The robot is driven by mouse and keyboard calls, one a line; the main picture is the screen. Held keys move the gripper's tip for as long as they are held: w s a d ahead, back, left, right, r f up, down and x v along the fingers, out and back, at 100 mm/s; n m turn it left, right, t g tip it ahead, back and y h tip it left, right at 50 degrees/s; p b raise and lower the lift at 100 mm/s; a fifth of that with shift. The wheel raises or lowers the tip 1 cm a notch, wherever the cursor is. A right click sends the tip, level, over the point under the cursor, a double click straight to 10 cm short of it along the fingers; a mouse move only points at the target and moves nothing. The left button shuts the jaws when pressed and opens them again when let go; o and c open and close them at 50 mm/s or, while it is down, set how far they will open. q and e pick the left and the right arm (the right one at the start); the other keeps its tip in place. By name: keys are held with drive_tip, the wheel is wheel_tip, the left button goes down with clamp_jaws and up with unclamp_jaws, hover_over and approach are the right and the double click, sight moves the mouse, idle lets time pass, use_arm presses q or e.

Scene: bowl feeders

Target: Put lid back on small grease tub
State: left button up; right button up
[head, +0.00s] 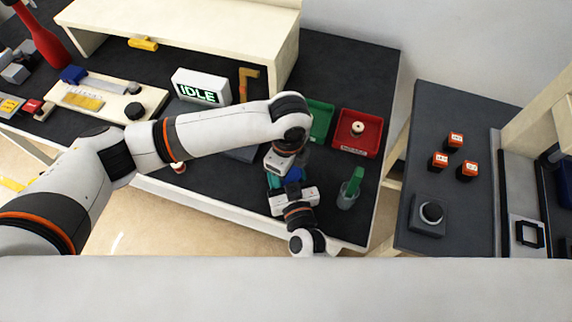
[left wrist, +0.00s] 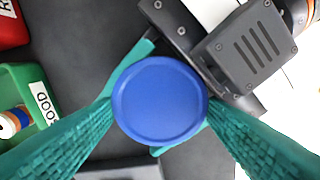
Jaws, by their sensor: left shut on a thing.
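The round blue lid (left wrist: 160,100) is between the green fingers of my left gripper (left wrist: 158,108), which is shut on it. In the head view a bit of blue (head: 293,174) shows under my left gripper (head: 282,166), near the table's front edge. My right gripper (head: 275,184) comes in from below there. In the left wrist view its green fingers (left wrist: 152,106) show on two sides of the lid, beneath it. The lid hides what is between them, so I cannot see the tub or tell whether the lid touches it.
A green bin (head: 319,120) and a red bin (head: 357,133) with a pale round part stand behind to the right. The IDLE display (head: 200,88) is behind my left arm.

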use_arm(q)
drive_tip(key=shift+s+r, duration=0.25)
drive_tip(key=shift+r, duration=0.1)
use_arm(e)
drive_tip(key=shift+w+d, duration=0.1)
drive_tip(key=shift+d, duration=0.1)
use_arm(q)
drive_tip(key=shift+d+f, duration=0.2)
drive_tip(key=shift+f, duration=0.4)
use_arm(e)
drive_tip(key=shift+a, duration=0.15)
